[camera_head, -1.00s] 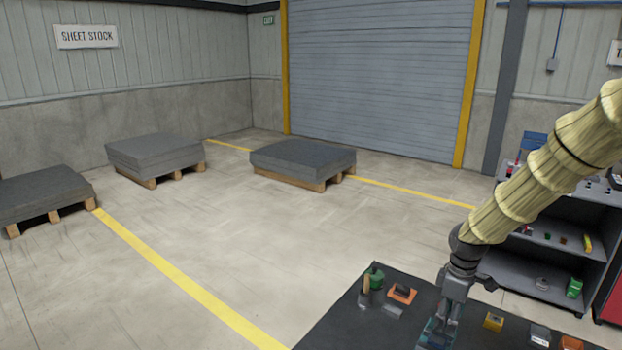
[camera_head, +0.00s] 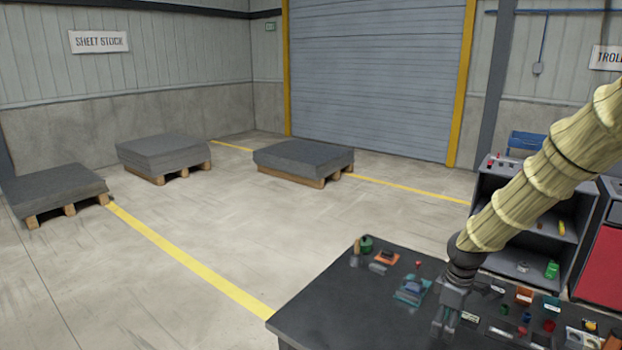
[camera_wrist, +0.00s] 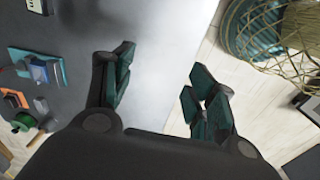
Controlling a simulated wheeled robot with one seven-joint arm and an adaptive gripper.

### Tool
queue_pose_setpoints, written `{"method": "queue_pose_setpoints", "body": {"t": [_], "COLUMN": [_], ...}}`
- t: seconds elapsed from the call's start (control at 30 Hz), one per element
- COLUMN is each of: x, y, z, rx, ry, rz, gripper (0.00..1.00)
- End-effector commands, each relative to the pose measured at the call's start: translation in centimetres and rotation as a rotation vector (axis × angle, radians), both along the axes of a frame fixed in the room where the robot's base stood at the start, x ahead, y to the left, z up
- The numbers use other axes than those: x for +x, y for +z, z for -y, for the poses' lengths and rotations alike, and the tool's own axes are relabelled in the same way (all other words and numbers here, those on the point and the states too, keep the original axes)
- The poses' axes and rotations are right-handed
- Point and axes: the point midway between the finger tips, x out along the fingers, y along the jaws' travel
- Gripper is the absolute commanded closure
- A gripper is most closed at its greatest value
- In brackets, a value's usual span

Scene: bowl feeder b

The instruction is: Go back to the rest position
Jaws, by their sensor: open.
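My gripper (camera_head: 445,325) hangs at the end of my sleeved arm over the dark workbench (camera_head: 310,318) in the head view. In the wrist view my gripper (camera_wrist: 158,85) shows its two fingers spread wide apart, with nothing between them. Below it are the grey bench top (camera_wrist: 150,20) and a strip of pale floor. A teal tray (camera_head: 412,291) with a blue-grey part on it lies just left of the gripper in the head view. That tray (camera_wrist: 20,57) is at the left of the wrist view, apart from the fingers.
A green item (camera_head: 366,244) and an orange piece (camera_head: 386,257) lie at the bench's far left corner. Several small parts crowd the bench right of my gripper. A grey shelf unit (camera_head: 482,205) stands behind. Open floor with pallets lies left.

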Motion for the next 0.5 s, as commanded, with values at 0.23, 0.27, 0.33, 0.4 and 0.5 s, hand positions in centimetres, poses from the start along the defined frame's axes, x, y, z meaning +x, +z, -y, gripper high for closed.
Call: {"method": "queue_pose_setpoints", "body": {"t": [0.23, 0.27, 0.33, 0.4, 0.5], "x": [0.0, -0.4, -1.3, -2.5, -5.1], "y": [-5.9, -6.7, -8.3, -9.9, -12.4], "z": [-2.4, -2.7, -3.4, -4.2, -5.3], "rx": [0.027, 0.030, 0.040, 0.050, 0.064], "ry": [-0.060, -0.070, -0.096, -0.127, -0.181], "rz": [-0.029, -0.031, -0.034, -0.036, -0.039], "gripper": [0.43, 0.43, 0.43, 0.43, 0.43]}}
